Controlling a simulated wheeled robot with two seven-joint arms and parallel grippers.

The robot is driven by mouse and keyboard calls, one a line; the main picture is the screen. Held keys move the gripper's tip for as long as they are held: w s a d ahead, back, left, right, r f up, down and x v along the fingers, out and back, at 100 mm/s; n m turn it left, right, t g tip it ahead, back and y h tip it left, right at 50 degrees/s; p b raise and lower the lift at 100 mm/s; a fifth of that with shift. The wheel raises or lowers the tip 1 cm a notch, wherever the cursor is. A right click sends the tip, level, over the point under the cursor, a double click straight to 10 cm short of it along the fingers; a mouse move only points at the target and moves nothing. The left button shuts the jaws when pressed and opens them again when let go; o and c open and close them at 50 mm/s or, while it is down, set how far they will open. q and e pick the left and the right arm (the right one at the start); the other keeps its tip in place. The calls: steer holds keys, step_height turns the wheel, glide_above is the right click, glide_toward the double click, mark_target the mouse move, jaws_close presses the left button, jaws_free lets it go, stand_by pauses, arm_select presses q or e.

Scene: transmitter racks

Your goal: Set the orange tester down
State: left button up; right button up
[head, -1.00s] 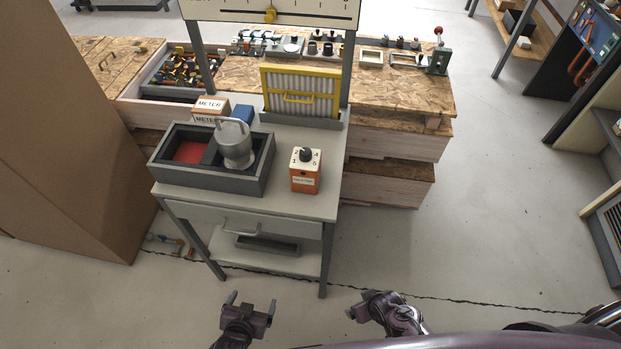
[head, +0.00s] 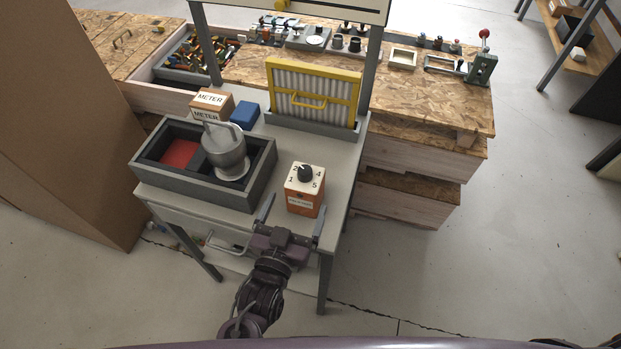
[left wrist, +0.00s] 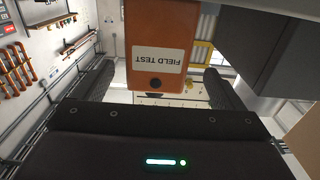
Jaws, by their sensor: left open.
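The orange tester (head: 304,192) stands upright on the grey bench top (head: 341,170), near its front right. It has a white top with a black knob and numbers around it. My left gripper (head: 294,217) is open, with its two fingers pointing at the tester from the front edge of the bench. In the left wrist view the tester (left wrist: 160,50) shows its "FIELD TEST" label upside down, ahead of and between the open fingers (left wrist: 165,85). No finger visibly closes on it. My right gripper is out of view.
A dark grey two-part tray (head: 262,178) with a red-floored compartment and a grey metal pot (head: 228,152) stands left of the tester. A meter box (head: 211,103), a blue block (head: 245,114) and a yellow-framed filter (head: 313,92) stand behind. A cardboard panel (head: 80,130) rises at left.

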mark_target(305, 183)
arm_select(q)
steer(key=shift+w+d+r, duration=0.2)
steer(key=shift+w+r, duration=0.15)
steer(key=shift+w, duration=0.1)
steer(key=p+x, duration=0.1)
steer(key=x, duration=0.4)
steer(key=shift+w+d+p, duration=0.15)
steer(key=shift+d+p, duration=0.05)
steer(key=shift+p, duration=0.2)
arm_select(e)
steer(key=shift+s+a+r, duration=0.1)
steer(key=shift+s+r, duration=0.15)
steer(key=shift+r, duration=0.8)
arm_select(q)
steer(key=shift+c, duration=0.3)
steer(key=c, duration=1.2)
steer(key=shift+c, duration=0.3)
steer(key=shift+r, duration=0.15)
